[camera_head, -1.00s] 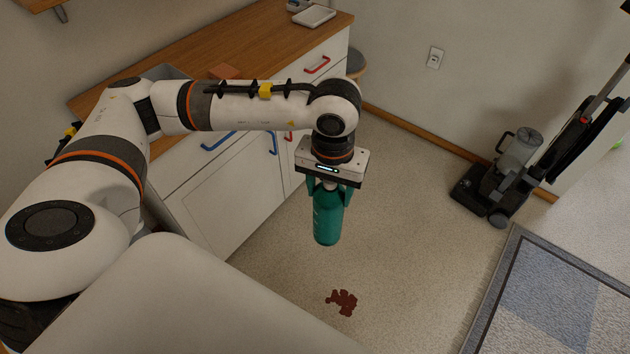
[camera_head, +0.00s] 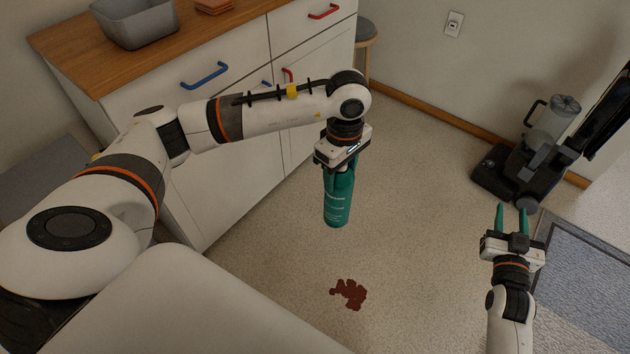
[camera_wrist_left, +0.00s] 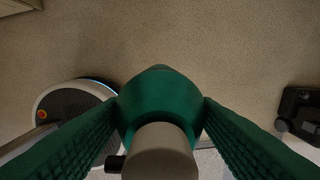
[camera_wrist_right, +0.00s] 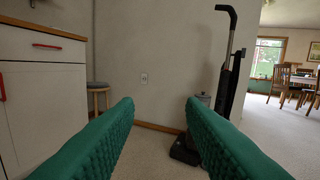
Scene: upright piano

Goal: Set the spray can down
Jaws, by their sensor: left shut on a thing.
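The green spray can (camera_head: 338,203) hangs upright from my left gripper (camera_head: 341,170), above the carpet in front of the white cabinets. My left gripper is shut on it. In the left wrist view the can (camera_wrist_left: 160,95) is seen from above, its pale top (camera_wrist_left: 160,152) between the two green fingers. The can's base is clear of the floor as far as the head view shows. My right gripper (camera_head: 513,220) is at the right of the head view, its green fingers apart and empty. They also show apart in the right wrist view (camera_wrist_right: 160,125).
A dark red stain (camera_head: 349,293) lies on the carpet below the can. The wooden counter (camera_head: 150,60) holds a grey bin (camera_head: 135,22). A vacuum cleaner (camera_head: 530,165) and a blue-grey rug (camera_head: 585,280) are at the right. Open carpet lies between.

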